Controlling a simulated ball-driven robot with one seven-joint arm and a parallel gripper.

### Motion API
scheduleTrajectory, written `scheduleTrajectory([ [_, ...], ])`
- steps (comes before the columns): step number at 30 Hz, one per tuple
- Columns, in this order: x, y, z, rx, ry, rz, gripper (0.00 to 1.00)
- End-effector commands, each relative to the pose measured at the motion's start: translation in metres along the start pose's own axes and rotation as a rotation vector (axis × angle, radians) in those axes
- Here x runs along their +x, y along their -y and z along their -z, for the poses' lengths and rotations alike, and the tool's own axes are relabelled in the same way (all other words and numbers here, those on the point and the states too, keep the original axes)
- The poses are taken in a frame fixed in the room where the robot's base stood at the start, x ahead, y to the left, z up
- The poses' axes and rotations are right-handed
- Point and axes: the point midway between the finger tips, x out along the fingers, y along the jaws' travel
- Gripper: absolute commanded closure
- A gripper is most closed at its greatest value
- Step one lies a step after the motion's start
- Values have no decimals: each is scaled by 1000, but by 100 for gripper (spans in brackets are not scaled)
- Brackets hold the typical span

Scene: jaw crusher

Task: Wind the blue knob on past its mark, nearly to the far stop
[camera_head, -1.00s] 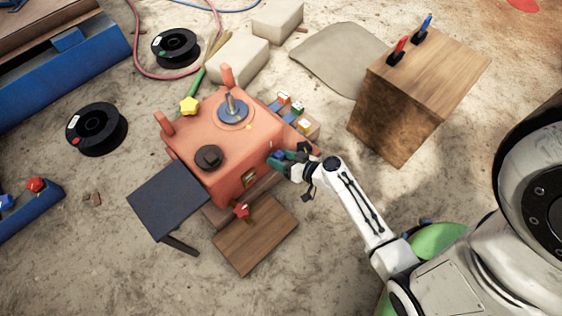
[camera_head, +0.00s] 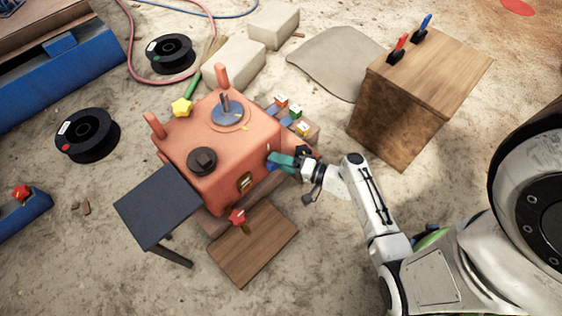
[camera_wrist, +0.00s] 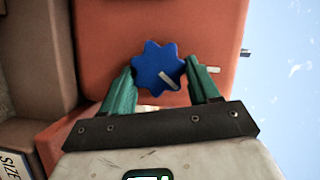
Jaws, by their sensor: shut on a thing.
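The blue knob (camera_wrist: 150,62) is a lobed, star-like disc on the orange face of the crusher (camera_wrist: 105,40) in the wrist view. A pale pointer line on it points to the lower right. A short pale mark (camera_wrist: 213,70) sits on the orange face, right of the knob. My gripper (camera_wrist: 161,75) is shut on the knob, with one green finger at each side of it. In the head view my gripper (camera_head: 274,161) is at the right side of the orange crusher (camera_head: 195,118), and its fingers mostly hide the knob.
A red star knob (camera_head: 237,216) is low on the crusher's front, above a wooden board (camera_head: 253,247). Small coloured blocks (camera_head: 290,114) are on a ledge behind my gripper. A wooden box (camera_head: 395,105) with red and blue levers stands to the right. Bare ground lies between.

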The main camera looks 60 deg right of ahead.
Motion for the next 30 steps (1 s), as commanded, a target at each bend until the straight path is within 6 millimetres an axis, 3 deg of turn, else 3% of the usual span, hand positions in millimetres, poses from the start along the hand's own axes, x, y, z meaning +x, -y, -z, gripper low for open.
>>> scheduleTrajectory([
  [30,2,-11,-5,890,-4,367,70],
])
